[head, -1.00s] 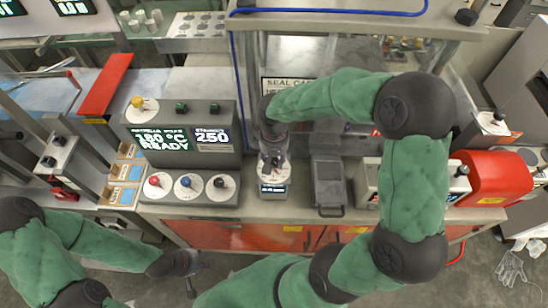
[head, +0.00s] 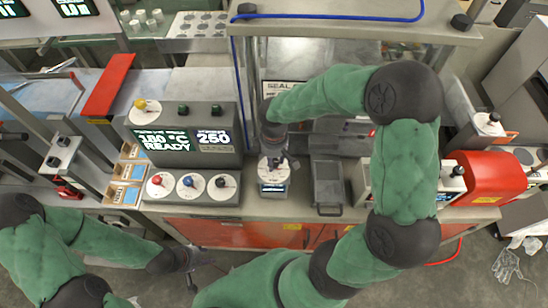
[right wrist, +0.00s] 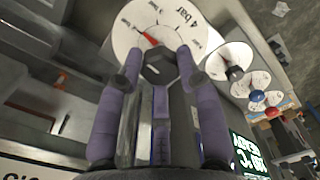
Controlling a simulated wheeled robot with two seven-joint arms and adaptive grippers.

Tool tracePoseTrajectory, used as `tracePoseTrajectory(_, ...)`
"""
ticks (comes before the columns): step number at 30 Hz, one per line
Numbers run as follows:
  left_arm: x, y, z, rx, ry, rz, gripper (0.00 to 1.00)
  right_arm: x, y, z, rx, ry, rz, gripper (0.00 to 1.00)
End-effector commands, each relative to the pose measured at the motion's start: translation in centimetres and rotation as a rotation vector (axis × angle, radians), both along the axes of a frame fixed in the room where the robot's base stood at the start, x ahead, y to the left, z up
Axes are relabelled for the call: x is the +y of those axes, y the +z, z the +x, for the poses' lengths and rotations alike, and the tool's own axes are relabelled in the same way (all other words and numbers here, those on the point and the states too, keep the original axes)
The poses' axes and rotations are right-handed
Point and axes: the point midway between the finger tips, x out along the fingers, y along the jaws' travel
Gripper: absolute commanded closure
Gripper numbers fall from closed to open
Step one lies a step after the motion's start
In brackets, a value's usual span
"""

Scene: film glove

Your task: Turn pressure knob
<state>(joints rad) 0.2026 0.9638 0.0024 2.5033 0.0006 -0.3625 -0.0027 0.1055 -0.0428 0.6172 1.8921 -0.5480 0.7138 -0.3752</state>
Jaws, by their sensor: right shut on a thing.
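The pressure knob (right wrist: 158,64) is dark and sits on a round white dial (right wrist: 128,40) marked "4 bar", with a red pointer towards the dial's upper left in the right wrist view. My right gripper (right wrist: 158,80) has its purple fingers on both sides of the knob and is shut on it. In the head view the right gripper (head: 272,162) reaches down over the same dial (head: 267,177) and hides most of the knob. My left gripper (head: 198,272) hangs empty in front of the bench at the lower left, its fingers apart.
A grey control box (head: 187,133) with green displays stands left of the dial. Red, blue and black knobs sit on a panel (head: 193,197) before it. A grey tray (head: 327,182) lies right of the dial. A red machine (head: 485,177) stands further right.

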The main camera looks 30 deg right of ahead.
Motion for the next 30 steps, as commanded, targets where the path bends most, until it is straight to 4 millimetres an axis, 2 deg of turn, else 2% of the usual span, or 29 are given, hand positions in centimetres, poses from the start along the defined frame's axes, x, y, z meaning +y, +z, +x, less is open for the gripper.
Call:
tracePoseTrajectory(9, -0.01, 0.41, 0.00, 0.000, 0.000, 0.000, 0.60, 0.05, 0.01, 0.04, -0.001, 0.092, 0.001, 0.96)
tracePoseTrajectory(23, 0.00, 0.41, 0.00, 0.000, 0.000, 0.000, 0.60, 0.05, -0.02, 0.03, -0.002, 0.102, 0.001, 0.96)
tracePoseTrajectory(24, 0.00, 0.41, 0.00, 0.000, 0.000, 0.000, 0.60, 0.05, -0.02, 0.03, -0.002, 0.102, 0.001, 0.55)
tracePoseTrajectory(25, 0.00, 0.41, 0.00, 0.000, 0.000, 0.000, 0.60, 0.05, -0.02, 0.03, -0.001, 0.102, 0.001, 0.47)
tracePoseTrajectory(26, 0.00, 0.42, -0.01, 0.000, 0.000, 0.000, 0.60, 0.05, -0.02, 0.03, -0.001, 0.102, 0.001, 0.40)
tracePoseTrajectory(30, 0.00, 0.42, -0.01, 0.000, 0.000, 0.000, 0.60, 0.03, -0.01, 0.02, -0.001, 0.102, 0.001, 0.40)
